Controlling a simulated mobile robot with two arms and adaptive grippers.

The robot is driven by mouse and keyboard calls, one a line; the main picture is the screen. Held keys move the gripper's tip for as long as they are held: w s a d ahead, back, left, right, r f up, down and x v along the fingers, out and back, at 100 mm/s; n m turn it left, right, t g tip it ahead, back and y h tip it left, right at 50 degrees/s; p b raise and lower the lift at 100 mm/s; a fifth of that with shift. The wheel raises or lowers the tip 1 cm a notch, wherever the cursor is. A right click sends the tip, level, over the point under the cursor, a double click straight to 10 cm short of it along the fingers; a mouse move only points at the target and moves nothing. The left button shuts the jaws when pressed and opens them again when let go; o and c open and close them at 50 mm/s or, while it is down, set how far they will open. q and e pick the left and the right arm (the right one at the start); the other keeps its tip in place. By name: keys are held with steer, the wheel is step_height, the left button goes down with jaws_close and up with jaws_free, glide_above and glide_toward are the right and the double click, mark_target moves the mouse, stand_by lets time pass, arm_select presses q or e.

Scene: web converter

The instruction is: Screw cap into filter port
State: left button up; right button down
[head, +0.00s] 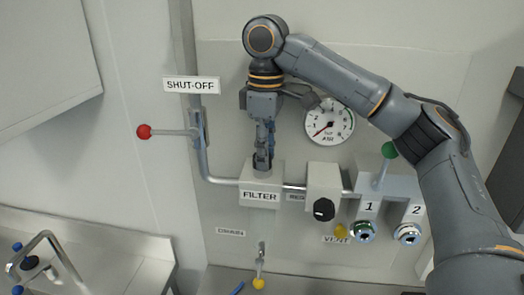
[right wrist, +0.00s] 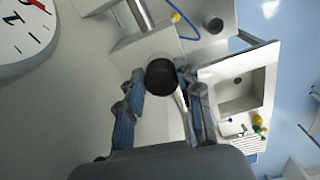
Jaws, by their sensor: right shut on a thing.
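My right gripper (head: 263,165) reaches straight down over the grey filter block (head: 273,184), which carries the FILTER label. In the right wrist view my right gripper (right wrist: 163,80) is shut on a dark round cap (right wrist: 161,74), held between its two fingertips. The cap is at the top of the filter block (right wrist: 135,57). The port itself is hidden under the cap and fingers, so I cannot tell how far the cap sits in it. My left gripper is not in view.
A pressure gauge (head: 329,122) is on the wall just right of my right gripper. A red-knobbed shut-off lever (head: 170,132) is to the left. A regulator with a black knob (head: 323,209) and a green-knobbed valve (head: 389,151) are to the right. A sink is at lower left.

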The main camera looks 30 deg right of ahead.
steer(key=shift+a+f, duration=0.15)
steer(key=shift+f, duration=0.1)
steer(key=m, duration=0.3)
steer(key=shift+s+a+m, duration=0.15)
steer(key=shift+m, duration=0.25)
steer(key=m, duration=0.4)
steer(key=shift+a, duration=0.1)
steer(key=c, duration=1)
jaws_free()
steer(key=shift+s+r, duration=0.1)
steer(key=shift+s, duration=0.1)
steer(key=n, duration=0.4)
steer(key=shift+w+d, duration=0.15)
steer(key=shift+d, duration=0.15)
